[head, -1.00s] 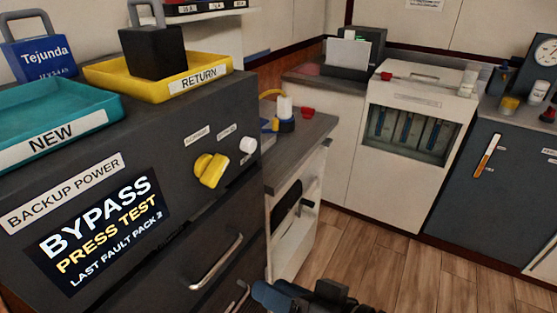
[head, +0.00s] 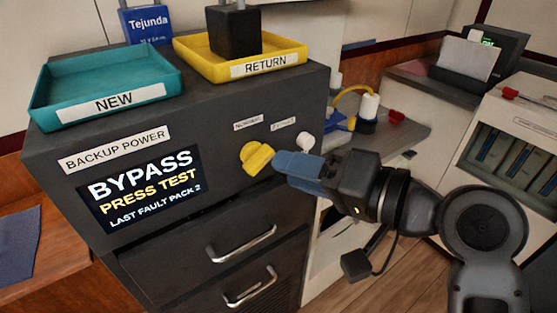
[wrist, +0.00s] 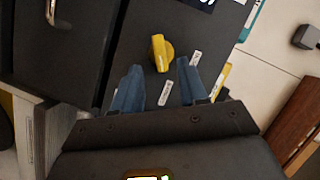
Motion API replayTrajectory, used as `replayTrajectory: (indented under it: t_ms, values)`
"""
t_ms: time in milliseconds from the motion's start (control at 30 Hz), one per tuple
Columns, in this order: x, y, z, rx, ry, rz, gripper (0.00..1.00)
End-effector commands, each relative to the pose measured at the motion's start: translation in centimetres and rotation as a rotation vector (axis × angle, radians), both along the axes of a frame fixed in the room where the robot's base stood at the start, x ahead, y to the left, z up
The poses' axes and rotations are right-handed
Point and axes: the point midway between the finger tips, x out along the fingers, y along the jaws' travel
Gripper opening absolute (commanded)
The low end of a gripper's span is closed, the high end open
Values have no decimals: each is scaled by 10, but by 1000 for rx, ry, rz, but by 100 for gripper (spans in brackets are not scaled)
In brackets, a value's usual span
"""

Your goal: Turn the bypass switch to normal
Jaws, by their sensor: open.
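The bypass switch is a yellow knob (head: 257,157) on the front of the dark backup power cabinet (head: 60,135). Two small labels sit above it, "NORMAL" (head: 247,123) on the left and one reading like "BYPASS" (head: 283,124) on the right. The cabinet's screen (head: 145,185) reads "BYPASS, PRESS TEST, LAST FAULT PACK 2". My gripper (head: 279,168), with blue fingers, is open just right of the knob in the head view. In the wrist view, the knob (wrist: 161,53) shows ahead between the fingertips and apart from them.
A white round button (head: 305,142) is right of the knob, close above my fingers. Drawer handles (head: 241,244) protrude below. A teal NEW tray (head: 107,98) and a yellow RETURN tray (head: 265,64) stand on top. A side counter (head: 402,133) holds small items.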

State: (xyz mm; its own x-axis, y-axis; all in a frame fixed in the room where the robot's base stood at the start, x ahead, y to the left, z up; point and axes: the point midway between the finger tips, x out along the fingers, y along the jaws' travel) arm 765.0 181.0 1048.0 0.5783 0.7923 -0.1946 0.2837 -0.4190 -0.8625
Motion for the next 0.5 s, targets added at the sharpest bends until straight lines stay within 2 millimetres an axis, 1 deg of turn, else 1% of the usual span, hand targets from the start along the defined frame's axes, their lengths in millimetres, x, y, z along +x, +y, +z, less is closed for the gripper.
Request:
replayTrajectory:
  t_ms: [100, 200, 333, 500]
  values:
    - [11, 16, -3, 0, -1, 2, 43]
    - [19, 26, -6, 0, 0, 0, 43]
    - [26, 35, -8, 0, -1, -1, 43]
    - [29, 38, -9, 0, -2, -3, 43]
